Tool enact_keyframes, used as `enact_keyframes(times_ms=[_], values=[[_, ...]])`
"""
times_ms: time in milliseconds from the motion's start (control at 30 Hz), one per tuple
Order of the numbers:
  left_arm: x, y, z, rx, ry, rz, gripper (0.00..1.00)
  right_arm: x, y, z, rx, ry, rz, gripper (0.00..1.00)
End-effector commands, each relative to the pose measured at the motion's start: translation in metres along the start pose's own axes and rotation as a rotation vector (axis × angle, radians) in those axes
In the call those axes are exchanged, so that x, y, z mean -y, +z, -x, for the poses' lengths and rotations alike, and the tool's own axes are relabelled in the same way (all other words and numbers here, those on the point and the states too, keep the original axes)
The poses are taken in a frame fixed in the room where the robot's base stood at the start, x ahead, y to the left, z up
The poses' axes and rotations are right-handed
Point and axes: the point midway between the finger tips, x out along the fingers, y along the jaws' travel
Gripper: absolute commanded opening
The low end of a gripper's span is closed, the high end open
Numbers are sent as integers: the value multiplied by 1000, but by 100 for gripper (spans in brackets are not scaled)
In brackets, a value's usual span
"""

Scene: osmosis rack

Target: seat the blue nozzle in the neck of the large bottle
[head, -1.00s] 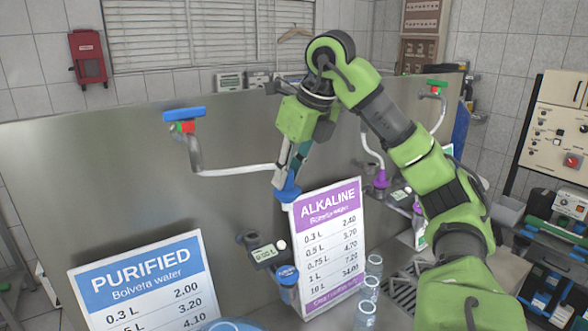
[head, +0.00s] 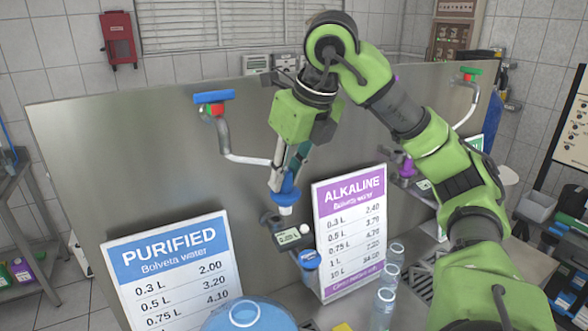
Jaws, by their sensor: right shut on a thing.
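The blue nozzle (head: 284,191) has a white tip pointing down. My right gripper (head: 290,165) is shut on it from above and holds it in the air, in front of the steel panel and left of the ALKALINE sign. The large bottle (head: 243,314) is translucent blue and stands at the bottom of the head view. Its round open neck faces up, and its lower part is cut off by the picture edge. The nozzle is apart from the neck, above and to its right in the picture. My left gripper is out of view.
A PURIFIED sign (head: 170,272) stands left of the bottle and an ALKALINE sign (head: 349,232) to the right. A bent steel pipe (head: 240,158) passes behind my gripper. A small display (head: 292,236) sits below the nozzle. Small clear bottles (head: 384,302) stand at the right.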

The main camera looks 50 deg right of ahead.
Motion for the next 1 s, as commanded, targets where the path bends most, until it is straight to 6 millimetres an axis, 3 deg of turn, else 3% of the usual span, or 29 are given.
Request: enact_keyframes(times_ms=[267, 1000], values=[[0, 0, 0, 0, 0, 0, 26, -10, -1, 1, 2, 0, 2, 0], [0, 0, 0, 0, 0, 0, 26, -61, -8, 4, 2, 0, 3, 0]])
